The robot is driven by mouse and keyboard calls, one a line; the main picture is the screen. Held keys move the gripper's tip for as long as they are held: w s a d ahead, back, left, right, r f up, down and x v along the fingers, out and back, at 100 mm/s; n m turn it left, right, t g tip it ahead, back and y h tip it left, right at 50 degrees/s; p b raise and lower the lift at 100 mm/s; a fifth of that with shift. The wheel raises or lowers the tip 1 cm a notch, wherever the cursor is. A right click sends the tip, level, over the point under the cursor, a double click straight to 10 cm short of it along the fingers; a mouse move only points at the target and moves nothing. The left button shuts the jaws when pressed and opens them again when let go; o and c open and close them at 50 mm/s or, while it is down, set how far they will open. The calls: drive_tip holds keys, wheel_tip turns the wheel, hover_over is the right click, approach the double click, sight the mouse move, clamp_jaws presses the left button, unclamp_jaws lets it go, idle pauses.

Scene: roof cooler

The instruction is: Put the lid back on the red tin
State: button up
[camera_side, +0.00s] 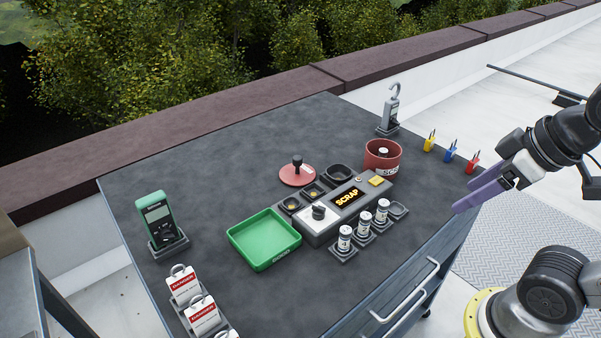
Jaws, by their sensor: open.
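The red tin (382,157) stands open near the back right of the dark bench top, with something small and pale inside it. Its red lid (297,174), a disc with a dark upright knob, lies to the left of the tin, apart from it. My gripper (462,208) has purple fingers. It is open and empty, in the air near the bench's right edge, to the right of and well apart from the tin and lid.
A green tray (264,239) lies at left. Padlocks (450,151) line the right edge; a clamp meter (389,113) stands behind. The bench's back left is clear.

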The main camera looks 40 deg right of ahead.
drive_tip(key=w+a+r+n+y, duration=0.1)
drive_tip(key=w+r+n, duration=0.2)
drive_tip(key=w+r, duration=0.5)
drive_tip(key=w+a+r+n+y, duration=0.1)
drive_tip(key=w+r+n, duration=0.3)
drive_tip(key=w, duration=0.8)
drive_tip(key=g+y, duration=0.1)
drive_tip(key=g, duration=0.1)
hover_over(298, 157)
drive_tip(key=s+d, duration=0.1)
wheel_tip(298, 157, down, 24)
drive_tip(key=shift+s+d+f+x, duration=0.1)
drive_tip(key=shift+s+x, duration=0.1)
drive_tip(key=shift+x, duration=0.95)
drive_tip(key=shift+s+d+f+x, duration=0.1)
drive_tip(key=shift+s+x, duration=0.05)
drive_tip(key=shift+x, duration=0.95)
drive_tip(key=shift+s+d+f+x, duration=0.1)
drive_tip(key=shift+s+x, duration=0.1)
drive_tip(key=shift+x, duration=0.95)
